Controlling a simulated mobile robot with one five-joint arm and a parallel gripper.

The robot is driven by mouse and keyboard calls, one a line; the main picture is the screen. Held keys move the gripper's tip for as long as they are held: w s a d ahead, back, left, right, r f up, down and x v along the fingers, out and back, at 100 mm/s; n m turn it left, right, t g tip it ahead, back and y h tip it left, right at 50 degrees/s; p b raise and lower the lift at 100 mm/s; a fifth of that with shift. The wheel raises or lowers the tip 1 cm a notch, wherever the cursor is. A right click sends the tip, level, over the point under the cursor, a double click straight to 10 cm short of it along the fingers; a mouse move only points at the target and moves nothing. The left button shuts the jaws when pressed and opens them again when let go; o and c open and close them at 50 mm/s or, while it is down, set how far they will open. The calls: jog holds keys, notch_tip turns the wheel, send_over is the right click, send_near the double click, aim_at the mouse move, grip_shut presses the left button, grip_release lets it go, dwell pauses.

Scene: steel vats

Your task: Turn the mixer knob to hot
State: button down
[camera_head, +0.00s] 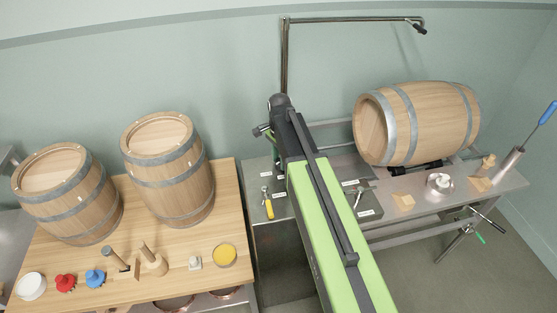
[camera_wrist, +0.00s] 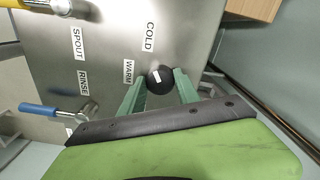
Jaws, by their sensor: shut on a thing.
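The black mixer knob (camera_wrist: 161,83) stands on the steel panel (camera_wrist: 105,45) in the wrist view. A short white mark shows on its upper left, on the side of the WARM label (camera_wrist: 129,71). The COLD label (camera_wrist: 150,37) lies above the knob. No hot label is readable. My gripper (camera_wrist: 160,88) has one green finger on each side of the knob and is shut on it. In the head view my green arm covers the knob and the fingers.
A yellow-handled tap (camera_head: 269,208) and a blue-handled tap (camera_wrist: 40,110) flank the panel labels. A barrel (camera_head: 430,122) lies on the steel bench to the right. Two barrels stand on the wooden table (camera_head: 225,185) at left. A pipe (camera_head: 350,19) rises behind my arm.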

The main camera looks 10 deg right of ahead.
jog(key=shift+d+n, duration=0.1)
jog(key=shift+n, duration=0.4)
jog(key=n, duration=0.4)
jog(key=shift+w+d, duration=0.1)
jog(key=n, duration=1.2)
jog(key=shift+n, duration=0.4)
jog(key=n, duration=0.5)
jog(key=shift+n, duration=0.7)
jog(key=c, duration=0.9)
grip_release()
